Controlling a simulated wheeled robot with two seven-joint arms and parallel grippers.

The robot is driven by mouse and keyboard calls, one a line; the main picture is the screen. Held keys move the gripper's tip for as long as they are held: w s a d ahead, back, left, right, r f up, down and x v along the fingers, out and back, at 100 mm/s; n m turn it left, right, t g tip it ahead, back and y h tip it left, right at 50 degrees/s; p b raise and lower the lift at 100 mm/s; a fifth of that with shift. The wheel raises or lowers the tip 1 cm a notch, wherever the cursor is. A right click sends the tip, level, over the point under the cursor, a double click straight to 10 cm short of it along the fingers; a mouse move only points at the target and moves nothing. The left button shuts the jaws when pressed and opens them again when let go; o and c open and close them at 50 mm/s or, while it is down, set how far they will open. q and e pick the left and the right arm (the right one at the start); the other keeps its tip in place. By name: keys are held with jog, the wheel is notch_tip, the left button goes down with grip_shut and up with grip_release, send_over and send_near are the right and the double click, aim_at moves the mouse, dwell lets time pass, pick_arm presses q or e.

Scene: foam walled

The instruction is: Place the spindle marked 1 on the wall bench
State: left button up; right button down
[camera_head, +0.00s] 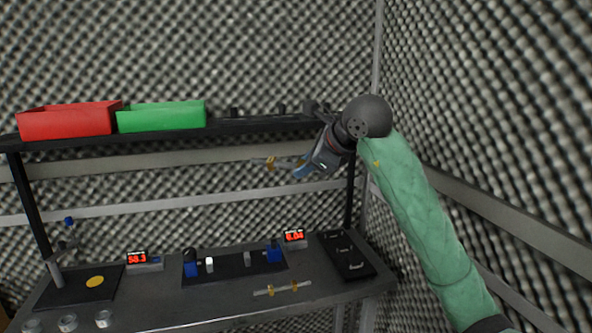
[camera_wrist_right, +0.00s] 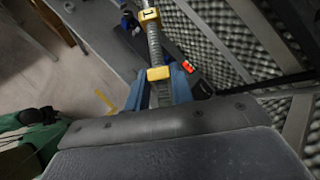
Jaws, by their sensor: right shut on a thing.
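My right gripper (camera_head: 303,167) is shut on a spindle (camera_head: 270,163), a thin grey ribbed rod with yellow bands. It is held in the air below the shelf's right end, above the wall bench (camera_head: 200,302). In the right wrist view the held spindle (camera_wrist_right: 155,45) runs up between the blue fingers of the gripper (camera_wrist_right: 160,88), a yellow band at the fingers. A similar spindle with yellow bands (camera_head: 283,288) lies on the bench near its front right edge. My left gripper is not in view.
A red bin (camera_head: 68,122) and a green bin (camera_head: 162,117) stand on the shelf (camera_head: 225,128). The bench holds a black tray (camera_head: 345,257), a blue-ended fixture (camera_head: 235,264), two red displays (camera_head: 137,257) and several rings (camera_head: 68,322). Foam walls close the right side.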

jog(key=d+f+m+t+h, duration=0.1)
jog(key=d+f+m+h, duration=0.15)
jog(key=d+f, duration=1.45)
jog(key=s+f, duration=0.3)
jog(key=f, duration=0.8)
jog(key=s+d+f, duration=0.1)
jog(key=s+f, duration=0.3)
jog(key=f, duration=0.7)
jog(key=shift+d+m+t, duration=0.25)
jog(key=shift+m+t, duration=0.1)
jog(key=shift+t, duration=0.05)
